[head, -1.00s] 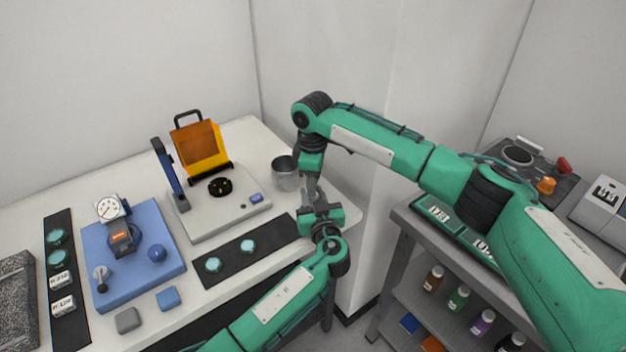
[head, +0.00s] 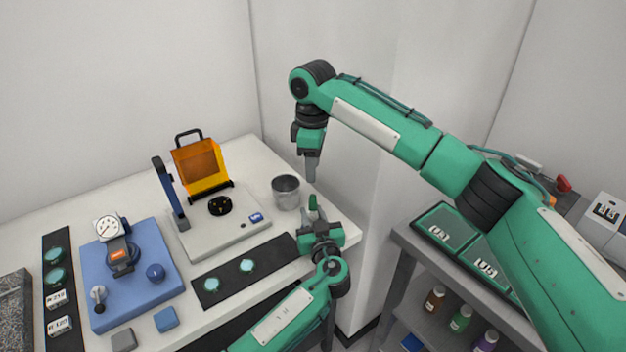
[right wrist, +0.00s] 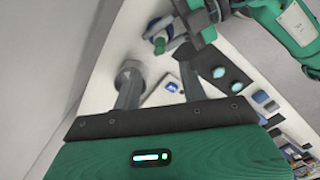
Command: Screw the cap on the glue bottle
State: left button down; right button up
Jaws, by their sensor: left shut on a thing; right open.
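My left gripper (head: 316,225) is shut on the glue bottle (head: 312,203). A narrow green part of it stands upright above the jaws in the head view, and the fingers hide the rest. In the right wrist view the bottle (right wrist: 174,43) shows green beside the left gripper (right wrist: 190,22), with white and blue parts at its end. I cannot make out the cap as a separate piece or tell how it sits. My right gripper (head: 311,178) is above the bottle, pointing down and apart from it. Its fingers (right wrist: 160,92) are open with nothing between them.
A metal cup (head: 286,192) stands close to the left of both grippers. The interferometer base (head: 220,230) with its orange shield (head: 198,165) is farther left. A dark mat (head: 225,285) with teal discs lies in front. The table's right edge is near; a shelf cart (head: 408,228) stands beyond.

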aim_at(313, 196)
jog(key=shift+r, duration=0.5)
pick_arm(q)
jog(key=c, duration=1)
grip_release()
pick_arm(e)
notch_tip(313, 196, down, 4)
jog(key=b, duration=0.3)
jog(key=shift+r+b, duration=0.1)
jog(key=shift+b, duration=0.3)
pick_arm(q)
jog(key=shift+v, duration=6.9)
jog(key=shift+a+f, duration=0.1)
